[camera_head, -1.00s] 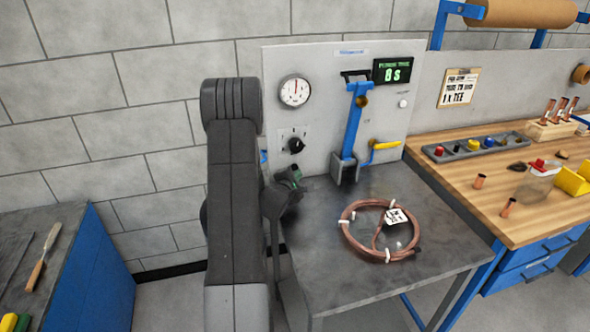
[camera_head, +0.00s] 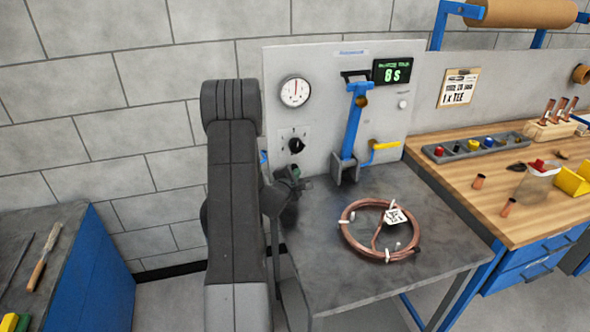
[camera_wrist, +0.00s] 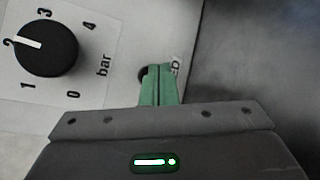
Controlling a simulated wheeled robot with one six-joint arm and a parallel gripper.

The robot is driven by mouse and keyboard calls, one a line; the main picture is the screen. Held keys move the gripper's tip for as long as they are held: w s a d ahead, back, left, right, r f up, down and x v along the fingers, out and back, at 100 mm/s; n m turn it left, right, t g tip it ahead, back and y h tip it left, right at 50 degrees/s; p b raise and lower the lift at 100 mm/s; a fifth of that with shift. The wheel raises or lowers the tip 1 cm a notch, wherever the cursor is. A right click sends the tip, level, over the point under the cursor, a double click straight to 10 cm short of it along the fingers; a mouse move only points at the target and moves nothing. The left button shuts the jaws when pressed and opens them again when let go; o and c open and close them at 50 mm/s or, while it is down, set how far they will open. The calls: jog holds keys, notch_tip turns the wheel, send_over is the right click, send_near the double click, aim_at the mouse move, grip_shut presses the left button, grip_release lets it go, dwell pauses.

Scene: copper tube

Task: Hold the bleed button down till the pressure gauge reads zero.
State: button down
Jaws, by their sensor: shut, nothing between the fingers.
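My gripper (camera_wrist: 160,72) is shut, its green fingertips together with nothing between them. In the wrist view the tips are at a small dark round part (camera_wrist: 143,74) on the panel, likely the bleed button, and mostly cover it. I cannot tell whether they press it. A partly hidden label is beside it. In the head view my gripper (camera_head: 297,174) is low at the panel, largely behind my arm. The pressure gauge (camera_head: 295,91) is white and round, its needle pointing about straight up, not clearly readable.
A black knob (camera_wrist: 40,47) with a bar scale points near 2. A green display (camera_head: 393,72) reads 8 s. A blue lever (camera_head: 353,120) and yellow handle (camera_head: 385,145) are to the right. A copper coil (camera_head: 350,237) lies on the dark table (camera_head: 340,290).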

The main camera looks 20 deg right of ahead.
jog(key=shift+w, duration=0.4)
dwell(1.8)
dwell(1.3)
jog(key=shift+s, duration=0.95)
jog(key=shift+s+f+b, duration=0.1)
jog(key=shift+s+b, duration=0.35)
jog(key=shift+s, duration=0.1)
jog(key=shift+s+a+b, duration=0.15)
jog(key=shift+s+b, duration=0.45)
jog(key=shift+s, duration=1.35)
jog(key=shift+w, duration=0.1)
